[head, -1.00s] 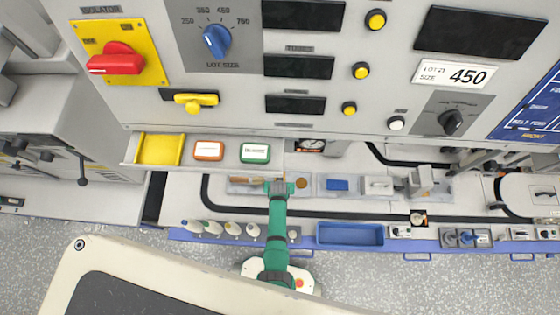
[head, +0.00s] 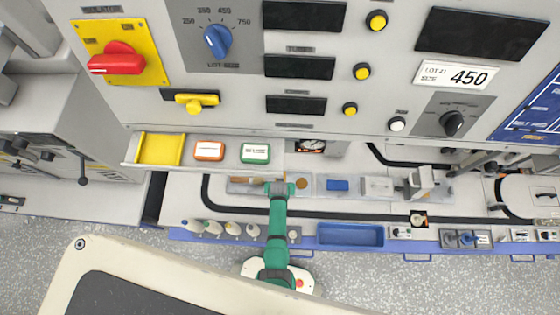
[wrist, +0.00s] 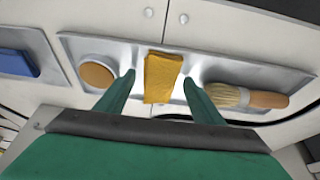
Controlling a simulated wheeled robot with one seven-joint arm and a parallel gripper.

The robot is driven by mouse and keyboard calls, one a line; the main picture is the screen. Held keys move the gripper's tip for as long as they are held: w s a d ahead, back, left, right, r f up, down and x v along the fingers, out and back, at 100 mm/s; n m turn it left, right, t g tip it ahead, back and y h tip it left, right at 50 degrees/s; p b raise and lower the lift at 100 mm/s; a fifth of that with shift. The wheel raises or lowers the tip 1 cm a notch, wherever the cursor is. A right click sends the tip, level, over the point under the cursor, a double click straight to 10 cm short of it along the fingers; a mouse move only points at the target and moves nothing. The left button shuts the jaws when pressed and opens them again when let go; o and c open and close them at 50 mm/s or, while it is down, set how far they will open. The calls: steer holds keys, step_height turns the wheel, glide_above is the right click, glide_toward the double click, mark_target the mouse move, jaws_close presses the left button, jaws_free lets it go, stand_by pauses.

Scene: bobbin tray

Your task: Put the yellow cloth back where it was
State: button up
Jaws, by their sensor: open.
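The yellow cloth (wrist: 162,78) lies in a shallow metal tray (wrist: 211,76), between a round brown pad (wrist: 97,75) and a brush (wrist: 245,96) with a wooden handle. My gripper (wrist: 159,75) is open, with one finger on each side of the cloth; whether the fingers touch it I cannot tell. In the head view my gripper (head: 279,187) is over the tray on the bench and hides the cloth. The round pad (head: 302,183) shows just to its right.
A yellow bin (head: 160,149), an orange-framed label (head: 209,151) and a green-framed label (head: 255,153) sit on a ledge under the control panel. A blue item (head: 337,185) lies right of my gripper. Several bottles and a blue tray (head: 350,234) line the front edge.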

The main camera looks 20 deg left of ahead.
steer(key=s+d+r+t, duration=0.2)
steer(key=s+r, duration=0.4)
steer(key=r, duration=0.3)
steer(key=s+d+r+m+t, duration=0.1)
steer(key=s+d+r+t, duration=0.1)
steer(key=s+r, duration=0.5)
steer(key=s+d+r+t, duration=0.2)
steer(key=s+r, duration=0.2)
steer(key=r, duration=0.6)
steer(key=s+d+r+t, duration=0.1)
steer(key=s+r, duration=0.1)
steer(key=r, duration=0.6)
steer(key=s+d+r+t, duration=0.1)
steer(key=s+r+t, duration=0.1)
steer(key=r, duration=0.7)
steer(key=s+d+r+m+t+h, duration=0.1)
steer(key=s+r+t, duration=0.1)
steer(key=r, duration=0.7)
steer(key=shift+s+d+r, duration=0.15)
steer(key=shift+s+d, duration=0.1)
steer(key=shift+s, duration=0.15)
